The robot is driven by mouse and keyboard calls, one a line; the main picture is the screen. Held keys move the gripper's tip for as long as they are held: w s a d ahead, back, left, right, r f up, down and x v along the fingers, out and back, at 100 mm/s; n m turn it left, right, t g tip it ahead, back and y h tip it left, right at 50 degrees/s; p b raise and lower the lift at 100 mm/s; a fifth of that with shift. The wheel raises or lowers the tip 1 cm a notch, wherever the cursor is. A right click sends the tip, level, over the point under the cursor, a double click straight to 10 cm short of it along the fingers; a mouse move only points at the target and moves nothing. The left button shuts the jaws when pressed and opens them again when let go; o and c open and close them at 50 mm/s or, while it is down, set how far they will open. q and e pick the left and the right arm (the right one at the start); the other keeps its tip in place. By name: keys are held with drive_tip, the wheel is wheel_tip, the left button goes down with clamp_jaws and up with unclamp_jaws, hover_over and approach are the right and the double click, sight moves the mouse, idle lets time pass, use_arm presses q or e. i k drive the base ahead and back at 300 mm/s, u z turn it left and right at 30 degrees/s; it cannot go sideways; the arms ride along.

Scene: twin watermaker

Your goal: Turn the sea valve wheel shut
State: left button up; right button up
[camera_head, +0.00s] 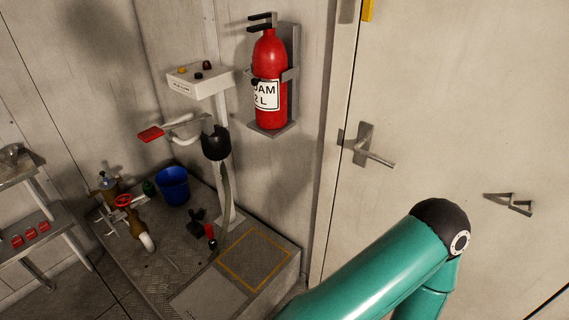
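A small red handwheel (122,201) sits on a brass valve body (133,225) with a pale pipe end, on a low metal platform at the left. I take it for the sea valve wheel; how far it is turned cannot be told. A second brass fitting (104,187) stands just behind it. A teal arm of mine crosses the lower right, its black elbow cap in front of the door, well to the right of the wheel. Neither gripper is in view, and nothing of mine touches the wheel.
The tread-plate platform (180,262) also carries a blue bucket (173,186) and small black items (198,223). A white control stand (198,82) with a red-ended lever (151,133) rises behind. A red extinguisher (269,80) hangs right. A shelf (40,237) stands far left.

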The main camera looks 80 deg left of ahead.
sight(123, 200)
drive_tip(key=z, duration=0.35)
drive_tip(key=i, duration=0.2)
drive_tip(key=u, duration=2.8)
drive_tip(key=i, duration=0.2)
drive_tip(key=u, duration=1.25)
drive_tip(key=k, duration=0.8)
drive_tip(key=u, duration=0.25)
drive_tip(key=i, duration=0.75)
drive_tip(key=z, duration=0.2)
